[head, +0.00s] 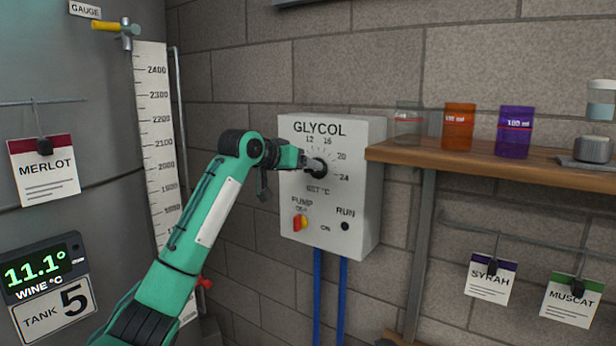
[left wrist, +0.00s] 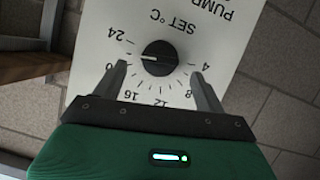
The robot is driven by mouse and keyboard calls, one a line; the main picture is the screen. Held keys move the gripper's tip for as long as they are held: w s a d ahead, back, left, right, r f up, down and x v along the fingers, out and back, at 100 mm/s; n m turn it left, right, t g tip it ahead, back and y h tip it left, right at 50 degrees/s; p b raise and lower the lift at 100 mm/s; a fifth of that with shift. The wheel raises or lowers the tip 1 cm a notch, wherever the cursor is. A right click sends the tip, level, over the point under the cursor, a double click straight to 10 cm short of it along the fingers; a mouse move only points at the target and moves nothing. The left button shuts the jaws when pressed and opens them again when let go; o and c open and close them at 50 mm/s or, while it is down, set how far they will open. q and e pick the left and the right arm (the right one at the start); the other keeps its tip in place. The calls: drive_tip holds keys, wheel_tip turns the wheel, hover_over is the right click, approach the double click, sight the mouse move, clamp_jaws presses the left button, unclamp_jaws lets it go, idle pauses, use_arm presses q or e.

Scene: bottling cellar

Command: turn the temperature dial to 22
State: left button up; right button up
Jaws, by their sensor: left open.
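The temperature dial (head: 319,168) is a black round knob on the white GLYCOL control box (head: 361,160). The left wrist view shows the dial (left wrist: 159,58) upside down, with its white pointer between 20 and 24, seemingly a little nearer 20. My left gripper (head: 302,163) is at the box face, just left of the dial. In the left wrist view the left gripper (left wrist: 159,70) is open, with one finger on each side of the knob and visible gaps. A finger partly hides the 20 label. My right gripper is not in view.
Below the dial are a red-yellow pump switch (head: 300,222) and a RUN lamp (head: 345,226). A wooden shelf (head: 480,160) with several beakers juts out right of the box. A steel tank (head: 60,120) with a level scale (head: 160,140) stands left. Blue pipes (head: 317,290) run down below.

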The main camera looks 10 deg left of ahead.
use_arm(q)
drive_tip(key=b+v, duration=0.3)
drive_tip(key=v, duration=0.6)
